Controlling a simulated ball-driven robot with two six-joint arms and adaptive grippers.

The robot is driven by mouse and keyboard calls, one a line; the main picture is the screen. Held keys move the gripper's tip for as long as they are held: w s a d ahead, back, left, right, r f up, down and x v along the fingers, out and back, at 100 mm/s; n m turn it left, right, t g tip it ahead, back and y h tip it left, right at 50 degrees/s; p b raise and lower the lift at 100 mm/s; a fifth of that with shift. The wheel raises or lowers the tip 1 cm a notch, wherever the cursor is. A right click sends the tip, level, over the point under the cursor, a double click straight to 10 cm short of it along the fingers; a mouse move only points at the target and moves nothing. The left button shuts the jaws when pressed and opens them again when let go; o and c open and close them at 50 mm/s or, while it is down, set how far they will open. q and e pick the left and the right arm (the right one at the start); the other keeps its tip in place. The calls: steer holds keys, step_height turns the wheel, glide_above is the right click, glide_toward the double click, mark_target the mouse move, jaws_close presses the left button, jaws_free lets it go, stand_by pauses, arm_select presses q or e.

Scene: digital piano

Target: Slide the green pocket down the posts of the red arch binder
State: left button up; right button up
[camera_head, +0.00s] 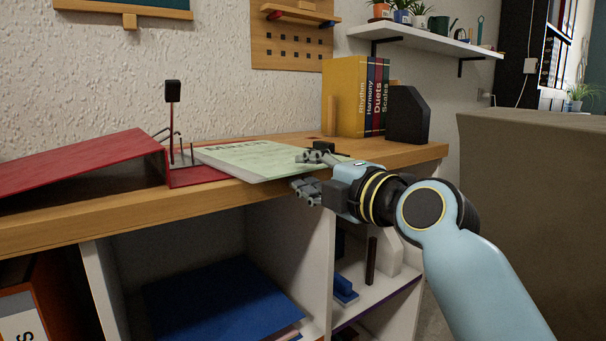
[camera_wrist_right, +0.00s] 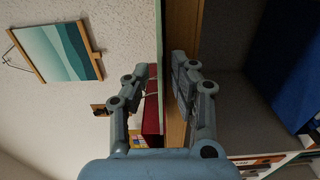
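The red arch binder (camera_head: 75,165) lies opened on the desk at the left, its cover sloping up. Its thin metal posts (camera_head: 183,156) stand upright beside a lever with a black knob (camera_head: 172,92). The pale green pocket (camera_head: 245,158) lies flat just right of the posts; whether its holes are on them cannot be told. My right gripper (camera_head: 308,172) is at the pocket's right end, one finger above and one below. In the right wrist view the pocket shows edge-on (camera_wrist_right: 160,40) between the fingers, with a gap at the lower one. My left gripper is out of view.
Yellow, blue and red books (camera_head: 346,95) and a black bookend (camera_head: 408,115) stand at the desk's (camera_head: 398,156) back right. Shelves below hold a blue folder (camera_head: 215,300). A wall rises behind; a grey block-like surface (camera_head: 540,210) stands right.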

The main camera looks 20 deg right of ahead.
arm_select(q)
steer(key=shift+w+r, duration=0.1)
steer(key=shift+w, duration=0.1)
arm_select(e)
steer(key=shift+w+a, duration=0.1)
steer(key=shift+w, duration=0.1)
steer(key=shift+c, duration=0.3)
jaws_close()
